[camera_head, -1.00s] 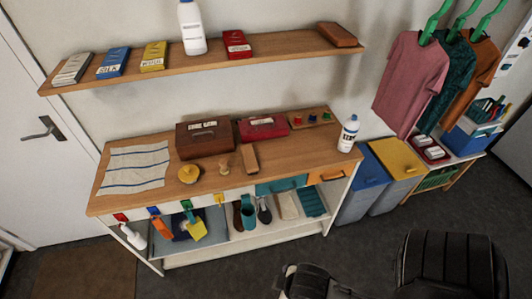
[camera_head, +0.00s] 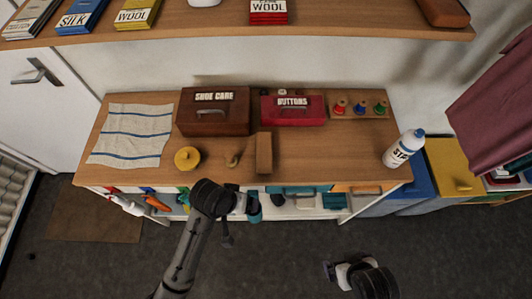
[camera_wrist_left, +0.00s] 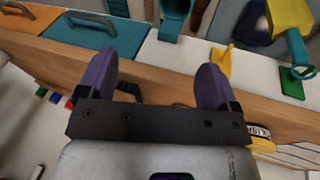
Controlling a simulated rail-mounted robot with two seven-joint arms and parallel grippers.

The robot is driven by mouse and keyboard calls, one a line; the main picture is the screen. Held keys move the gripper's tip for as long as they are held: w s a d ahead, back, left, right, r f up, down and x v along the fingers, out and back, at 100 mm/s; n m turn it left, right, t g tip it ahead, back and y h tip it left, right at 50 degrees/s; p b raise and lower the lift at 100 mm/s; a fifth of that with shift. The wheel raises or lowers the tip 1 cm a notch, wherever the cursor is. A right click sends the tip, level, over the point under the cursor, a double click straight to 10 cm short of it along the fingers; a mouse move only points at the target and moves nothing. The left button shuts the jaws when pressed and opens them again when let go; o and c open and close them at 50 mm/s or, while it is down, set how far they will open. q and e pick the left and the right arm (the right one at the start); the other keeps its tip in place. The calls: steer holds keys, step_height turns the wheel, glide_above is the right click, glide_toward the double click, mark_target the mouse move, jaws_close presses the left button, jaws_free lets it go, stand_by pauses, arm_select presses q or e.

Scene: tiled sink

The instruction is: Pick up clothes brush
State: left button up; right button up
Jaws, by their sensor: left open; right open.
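A brown oblong block, which looks like the clothes brush (camera_head: 264,153), lies on the wooden worktop (camera_head: 330,155) near its front edge, in the head view. No bristles can be made out. My left arm reaches up from below, and my left gripper (camera_head: 238,204) is in front of the worktop edge, apart from the block. My right gripper (camera_head: 336,272) is open, low over the floor at the right.
A small wooden knobbed item (camera_head: 234,158) and a yellow round tin (camera_head: 187,158) stand left of the block. The shoe care box (camera_head: 212,125) and buttons box (camera_head: 292,109) are behind. A white bottle (camera_head: 403,149) stands at the right end. A shelf (camera_head: 350,30) runs above.

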mark_target(264, 151)
arm_select(q)
steer(key=shift+g+y, duration=0.4)
steer(key=shift+g, duration=0.2)
steer(key=w+d+r, duration=0.1)
steer(key=w+d, duration=0.1)
steer(key=w, duration=0.1)
steer(key=w+d+r+b, duration=0.1)
steer(key=w+d, duration=0.1)
steer(key=w, duration=0.1)
steer(key=w+d+r+b, duration=0.1)
steer(key=w+d, duration=0.1)
steer(key=w, duration=0.1)
steer(key=shift+w+d+r, duration=0.1)
steer(key=shift+w+r, duration=0.05)
steer(key=shift+r, duration=0.15)
steer(key=w+d+r+n+y+b, duration=0.1)
steer(key=w+r+n+y+b, duration=0.15)
steer(key=w+r, duration=0.55)
steer(key=shift+m+g, duration=0.3)
steer(key=shift+m, duration=0.15)
step_height(264, 151, down, 7)
steer(key=shift+w+d+f, duration=0.15)
steer(key=shift+f, duration=0.05)
steer(key=f, duration=0.2)
steer(key=f+p, duration=0.1)
steer(key=f, duration=0.1)
steer(key=shift+s+d, duration=0.1)
steer(key=shift+s, duration=0.15)
steer(key=shift+f, duration=0.65)
steer(key=c, duration=1.1)
